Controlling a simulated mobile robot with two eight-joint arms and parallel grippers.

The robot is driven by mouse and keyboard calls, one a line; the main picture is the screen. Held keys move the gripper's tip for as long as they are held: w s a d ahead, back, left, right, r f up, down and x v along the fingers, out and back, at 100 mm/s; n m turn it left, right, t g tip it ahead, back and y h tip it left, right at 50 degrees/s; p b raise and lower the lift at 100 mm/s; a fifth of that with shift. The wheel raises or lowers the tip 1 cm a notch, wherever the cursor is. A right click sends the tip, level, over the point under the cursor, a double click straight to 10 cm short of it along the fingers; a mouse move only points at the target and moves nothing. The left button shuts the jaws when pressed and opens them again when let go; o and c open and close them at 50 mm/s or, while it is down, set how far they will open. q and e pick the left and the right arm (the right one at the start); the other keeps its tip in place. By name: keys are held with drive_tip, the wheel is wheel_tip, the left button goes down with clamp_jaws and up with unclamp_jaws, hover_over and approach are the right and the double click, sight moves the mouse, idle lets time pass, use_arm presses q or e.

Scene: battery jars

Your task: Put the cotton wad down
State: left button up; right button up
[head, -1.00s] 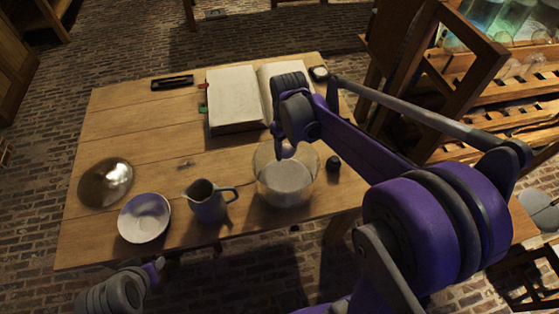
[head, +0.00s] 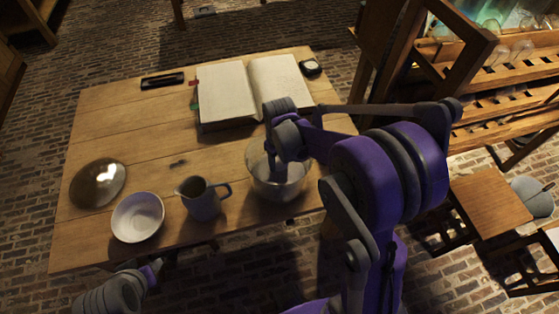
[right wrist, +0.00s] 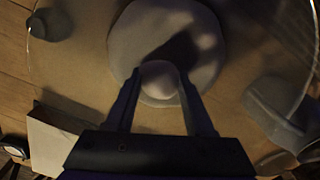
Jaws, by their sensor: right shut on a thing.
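My right gripper (right wrist: 160,85) is shut on the cotton wad (right wrist: 158,77), a pale rounded lump between the fingertips in the right wrist view. In the head view the right gripper (head: 272,172) reaches down into the clear glass jar (head: 293,190), and the wad cannot be made out there. A whitish round layer (right wrist: 165,25) lies under the wad; whether they touch, I cannot tell. My left gripper (head: 152,268) is low at the left, in front of the table, its fingertips unclear.
The wooden table (head: 130,125) holds a grey jug (head: 203,198) left of the jar, a white bowl (head: 138,216), a shiny dome (head: 98,183), an open book (head: 225,90) behind the jar, a dark case (head: 162,81) and a small round dial (head: 310,67). A dark stopper-like thing (right wrist: 50,23) shows beside the jar.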

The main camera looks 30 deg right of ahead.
sight(279, 161)
drive_tip(key=shift+f, duration=0.2)
drive_tip(key=o, duration=1.2)
drive_tip(key=shift+r, duration=0.1)
drive_tip(key=shift+r, duration=0.3)
wheel_tip(279, 161, up, 11)
drive_tip(key=p, duration=0.1)
drive_tip(key=s+a+t, duration=0.2)
drive_tip(key=s, duration=0.3)
drive_tip(key=s+a+m+t, duration=0.1)
drive_tip(key=s+a, duration=0.1)
drive_tip(key=s, duration=0.3)
drive_tip(key=s+a+t, duration=0.2)
drive_tip(key=s, duration=0.2)
drive_tip(key=shift+s+a+f+m+t, duration=0.3)
drive_tip(key=shift+s+a+m, duration=0.1)
